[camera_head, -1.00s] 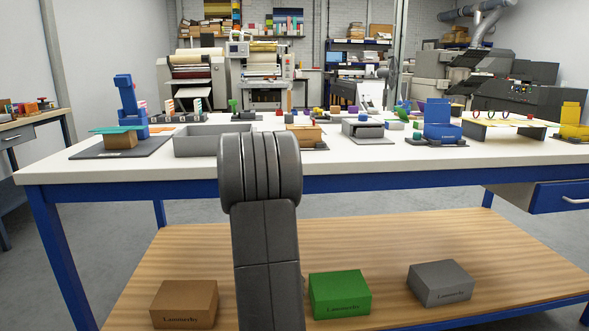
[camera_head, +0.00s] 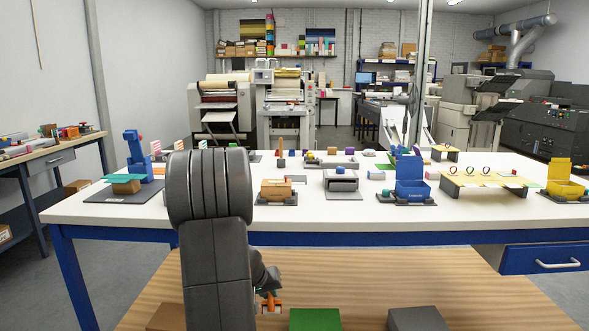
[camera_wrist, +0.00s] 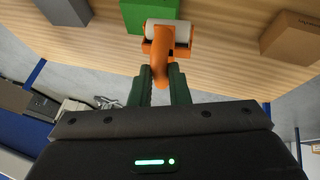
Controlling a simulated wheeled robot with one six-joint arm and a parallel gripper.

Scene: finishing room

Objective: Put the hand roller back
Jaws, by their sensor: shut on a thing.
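The hand roller (camera_wrist: 163,62) has an orange frame and handle and a pale roll (camera_wrist: 170,29). My gripper (camera_wrist: 162,80), with dark green fingers, is shut on its handle. In the head view the orange of the roller (camera_head: 270,305) shows low beside my arm, and my gripper (camera_head: 267,291) is partly hidden by the arm.
Brown (camera_head: 166,318) and grey (camera_head: 418,319) boxes flank the green one.

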